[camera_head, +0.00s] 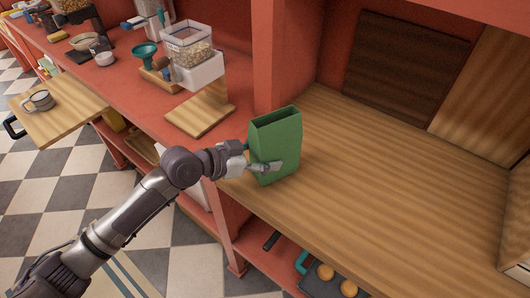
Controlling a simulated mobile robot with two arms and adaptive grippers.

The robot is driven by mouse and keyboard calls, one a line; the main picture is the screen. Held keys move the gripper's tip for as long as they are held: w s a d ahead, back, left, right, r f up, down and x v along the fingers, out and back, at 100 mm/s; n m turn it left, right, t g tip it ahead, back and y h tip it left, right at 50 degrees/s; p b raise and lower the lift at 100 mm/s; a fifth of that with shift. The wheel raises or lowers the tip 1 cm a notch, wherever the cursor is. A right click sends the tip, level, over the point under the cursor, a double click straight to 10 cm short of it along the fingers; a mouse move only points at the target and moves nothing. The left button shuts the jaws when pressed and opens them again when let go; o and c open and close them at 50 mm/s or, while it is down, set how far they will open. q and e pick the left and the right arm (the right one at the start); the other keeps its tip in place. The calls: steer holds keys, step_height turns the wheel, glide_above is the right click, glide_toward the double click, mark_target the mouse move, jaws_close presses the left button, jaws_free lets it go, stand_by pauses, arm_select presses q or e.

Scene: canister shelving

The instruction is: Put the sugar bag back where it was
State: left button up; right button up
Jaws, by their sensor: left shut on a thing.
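A green, open-topped bag (275,141), which looks like the sugar bag, stands nearly upright at the left front edge of a wooden shelf surface (400,180). My left gripper (262,166) is shut on the bag's lower part from the left, with a finger showing across its front. I cannot tell whether the bag's base touches the shelf or is just above it. My right gripper is not in view.
A red upright post (280,55) stands right behind the bag. The wooden shelf is clear to the right. On the left red counter are a clear grain container (187,45) and a wooden board (201,108). A lower shelf holds a dark tray (325,283) with round orange items.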

arm_select(q)
steer(key=shift+r, duration=0.1)
steer(key=shift+f, duration=0.2)
steer(key=o, duration=1.4)
steer(key=shift+r, duration=0.2)
steer(key=shift+s+a, duration=0.1)
steer(key=shift+a, duration=0.15)
steer(key=shift+b+v, duration=1.4)
steer(key=shift+v, duration=4.35)
